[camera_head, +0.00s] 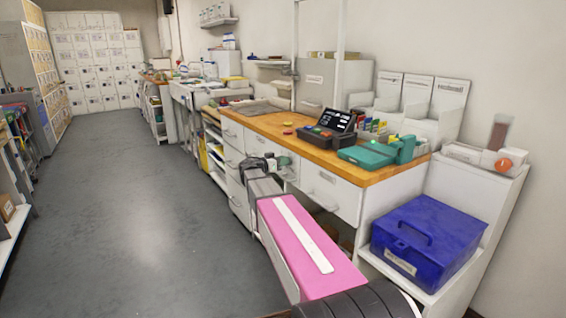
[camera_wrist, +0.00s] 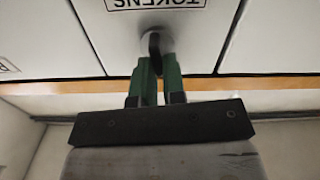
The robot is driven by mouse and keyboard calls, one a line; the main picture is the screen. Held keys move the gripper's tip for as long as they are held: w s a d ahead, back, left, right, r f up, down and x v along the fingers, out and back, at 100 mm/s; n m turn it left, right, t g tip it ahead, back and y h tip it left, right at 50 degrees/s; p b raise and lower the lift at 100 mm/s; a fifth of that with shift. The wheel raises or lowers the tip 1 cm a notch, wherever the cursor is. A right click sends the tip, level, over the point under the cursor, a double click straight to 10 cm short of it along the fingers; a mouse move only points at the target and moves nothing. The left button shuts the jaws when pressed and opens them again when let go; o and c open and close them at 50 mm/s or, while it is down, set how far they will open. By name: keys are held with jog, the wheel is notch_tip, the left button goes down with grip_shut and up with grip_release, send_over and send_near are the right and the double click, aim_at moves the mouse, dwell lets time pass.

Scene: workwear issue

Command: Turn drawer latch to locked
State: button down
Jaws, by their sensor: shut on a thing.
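The drawer latch (camera_wrist: 151,42) is a small, round grey metal piece on a white drawer front (camera_wrist: 100,30) in the wrist view. The drawer has a "TOKENS" label (camera_wrist: 155,4), which appears upside down. My gripper (camera_wrist: 157,66) has green fingers shut on the latch, hiding part of it. The latch's exact angle and any lock mark cannot be made out. In the head view my gripper (camera_head: 278,162) is at the front of the workbench, against the white drawers, and the latch itself is hidden there.
The wooden worktop (camera_head: 265,124) carries a dark terminal (camera_head: 338,122) and a teal device (camera_head: 365,156). A blue box (camera_head: 428,240) stands on a low shelf at right. Another white drawer (camera_head: 330,194) is right of my gripper. The grey floor (camera_head: 130,200) at left is clear.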

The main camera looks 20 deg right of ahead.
jog(key=n, duration=0.4)
jog(key=shift+w+f, duration=0.1)
jog(key=shift+w, duration=0.15)
jog(key=n, duration=0.4)
jog(key=shift+w+a+f, duration=0.1)
jog(key=shift+w+f, duration=0.05)
jog(key=n, duration=0.4)
jog(key=shift+w+f+n, duration=0.1)
jog(key=shift+f+n, duration=0.1)
jog(key=shift+n, duration=0.1)
jog(key=shift+f+n, duration=0.2)
jog(key=shift+n, duration=1.6)
jog(key=c, duration=1.2)
grip_release()
jog(key=v, duration=1.1)
